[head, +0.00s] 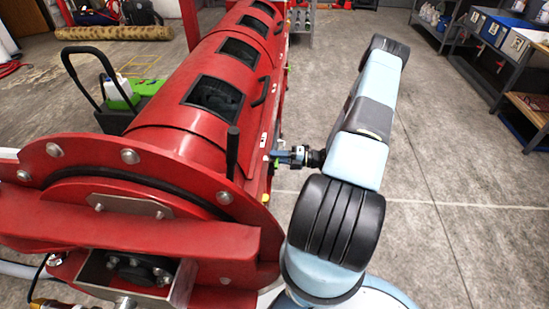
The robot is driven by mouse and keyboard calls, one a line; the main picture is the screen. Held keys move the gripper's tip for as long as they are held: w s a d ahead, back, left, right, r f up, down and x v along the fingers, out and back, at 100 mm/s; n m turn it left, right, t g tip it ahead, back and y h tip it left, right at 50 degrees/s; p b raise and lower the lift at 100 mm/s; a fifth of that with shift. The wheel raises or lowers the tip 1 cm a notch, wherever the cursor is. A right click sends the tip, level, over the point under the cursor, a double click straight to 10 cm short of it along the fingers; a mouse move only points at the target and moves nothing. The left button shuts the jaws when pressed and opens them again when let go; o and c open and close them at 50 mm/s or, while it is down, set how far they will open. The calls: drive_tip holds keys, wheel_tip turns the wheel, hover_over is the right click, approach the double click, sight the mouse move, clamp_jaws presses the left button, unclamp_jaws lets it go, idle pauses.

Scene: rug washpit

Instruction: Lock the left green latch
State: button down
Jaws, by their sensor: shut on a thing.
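A long red drum machine (165,140) with dark windows in its hinged covers runs away from me on the left. A small green latch (273,164) sits on its right side, near the close end. My gripper (279,155) reaches in from the right and is shut on this green latch. The view is small here, and the jaws partly hide the latch, so I cannot tell its exact angle. Another small greenish spot (286,70) shows farther along the same side, too small to make out clearly.
A black lever (232,152) stands upright on the machine's near end, left of my gripper. A black-handled cart (118,118) stands beyond the machine. Shelves with bins (495,30) line the right. The concrete floor (450,190) right of my arm is clear.

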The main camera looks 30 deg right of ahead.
drive_tip(key=shift+d+f+m, duration=0.1)
drive_tip(key=shift+f+m, duration=0.05)
drive_tip(key=shift+m, duration=0.15)
drive_tip(key=c, duration=1)
unclamp_jaws()
drive_tip(key=shift+c, duration=0.2)
drive_tip(key=v, duration=1.3)
drive_tip(key=shift+s+d, duration=0.25)
